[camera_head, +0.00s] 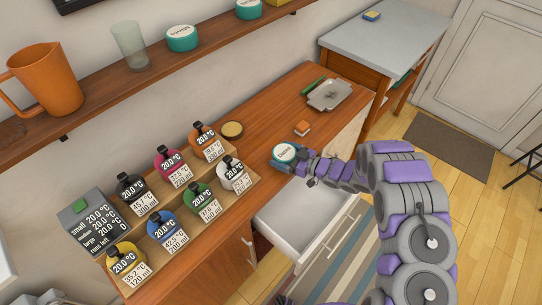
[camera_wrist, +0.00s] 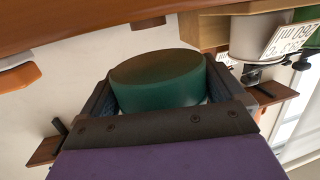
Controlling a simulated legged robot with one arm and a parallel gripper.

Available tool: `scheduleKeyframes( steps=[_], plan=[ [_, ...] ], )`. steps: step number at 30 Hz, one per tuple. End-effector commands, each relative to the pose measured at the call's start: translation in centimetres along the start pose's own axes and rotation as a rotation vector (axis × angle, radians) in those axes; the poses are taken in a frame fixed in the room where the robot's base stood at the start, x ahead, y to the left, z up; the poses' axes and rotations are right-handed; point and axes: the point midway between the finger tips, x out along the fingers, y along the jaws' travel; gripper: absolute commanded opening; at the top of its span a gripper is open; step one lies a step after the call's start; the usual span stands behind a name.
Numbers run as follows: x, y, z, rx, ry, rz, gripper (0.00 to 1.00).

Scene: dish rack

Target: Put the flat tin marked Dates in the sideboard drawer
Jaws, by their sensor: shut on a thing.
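The flat teal tin (camera_head: 284,152) has a white label on its lid; the small print seems to read Dates. My gripper (camera_head: 291,157) is shut on it, near the front edge of the sideboard top (camera_head: 262,122). In the wrist view, the tin (camera_wrist: 160,80) sits between the two fingers of my gripper (camera_wrist: 158,92), one on each side. I cannot tell whether the tin touches the sideboard top. The sideboard drawer (camera_head: 297,222) is pulled open below and in front, and its visible inside is empty.
Several labelled bottles stand on a stepped wooden rack (camera_head: 220,200) left of my gripper. Another teal tin (camera_head: 182,40) stands on the wall shelf (camera_head: 150,72).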

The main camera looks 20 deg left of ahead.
Motion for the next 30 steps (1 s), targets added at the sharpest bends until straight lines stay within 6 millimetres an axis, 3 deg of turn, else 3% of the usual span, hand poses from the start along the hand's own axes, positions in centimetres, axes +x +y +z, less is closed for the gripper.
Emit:
scheduleKeyframes(
  steps=[3, 10, 17, 29, 30],
  plan=[
    [1.8, 0.0, 0.7, 0.001, 0.001, 0.0, 0.6],
    [3.1, 0.0, 1.1, 0.002, 0.002, 0.0, 0.6],
    [5.8, 0.0, 2.2, -0.001, 0.003, 0.0, 0.6],
    [5.9, 0.0, 2.7, 0.002, 0.001, 0.001, 0.6],
    [5.9, 0.0, 2.8, 0.002, 0.001, 0.001, 0.96]
  ],
)
